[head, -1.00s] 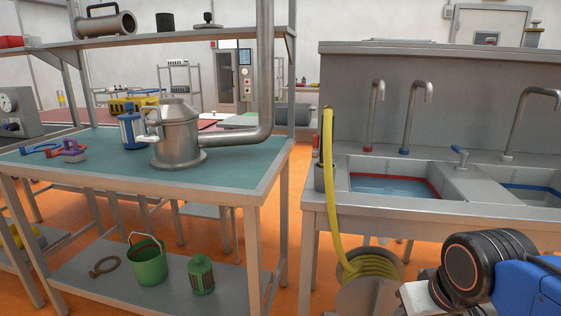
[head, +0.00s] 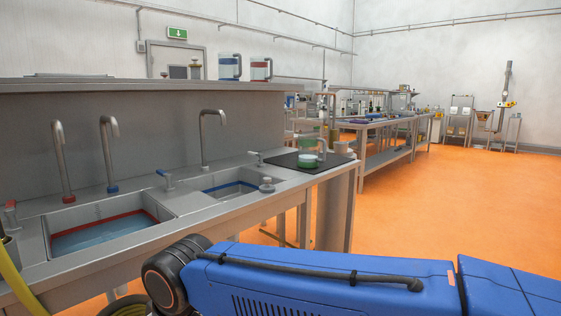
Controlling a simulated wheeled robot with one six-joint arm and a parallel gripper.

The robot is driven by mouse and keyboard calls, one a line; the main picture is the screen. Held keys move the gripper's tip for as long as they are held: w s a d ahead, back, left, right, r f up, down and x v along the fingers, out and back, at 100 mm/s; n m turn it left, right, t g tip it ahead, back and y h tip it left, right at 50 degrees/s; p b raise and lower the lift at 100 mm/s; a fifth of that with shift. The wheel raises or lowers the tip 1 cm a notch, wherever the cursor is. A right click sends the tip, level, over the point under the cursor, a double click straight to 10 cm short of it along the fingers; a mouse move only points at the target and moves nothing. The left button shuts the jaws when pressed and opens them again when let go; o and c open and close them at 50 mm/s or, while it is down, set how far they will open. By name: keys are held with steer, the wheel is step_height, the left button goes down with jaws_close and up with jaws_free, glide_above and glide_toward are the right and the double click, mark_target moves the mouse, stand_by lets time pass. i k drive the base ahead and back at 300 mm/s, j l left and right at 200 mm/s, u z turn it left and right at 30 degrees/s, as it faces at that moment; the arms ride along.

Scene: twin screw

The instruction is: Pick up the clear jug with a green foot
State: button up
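A clear jug (head: 308,148) with a handle on its right and green at its lower part stands upright on a dark mat (head: 287,160). The mat lies at the right end of the steel sink counter. The jug is small in the picture, so I cannot tell its foot apart clearly. My gripper is out of view. Only my blue arm crosses the bottom of the picture, well in front of the counter and apart from the jug.
Two more clear jugs, one blue-marked (head: 229,67) and one red-marked (head: 260,70), stand on the high ledge. Taps and two basins (head: 104,231) fill the counter left of the mat. A beige container (head: 341,147) is beside the jug. Orange floor (head: 450,205) is open at right.

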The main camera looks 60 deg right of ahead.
mark_target(307, 143)
steer(key=z, duration=2)
steer(key=u, duration=1.55)
steer(key=z, duration=1.45)
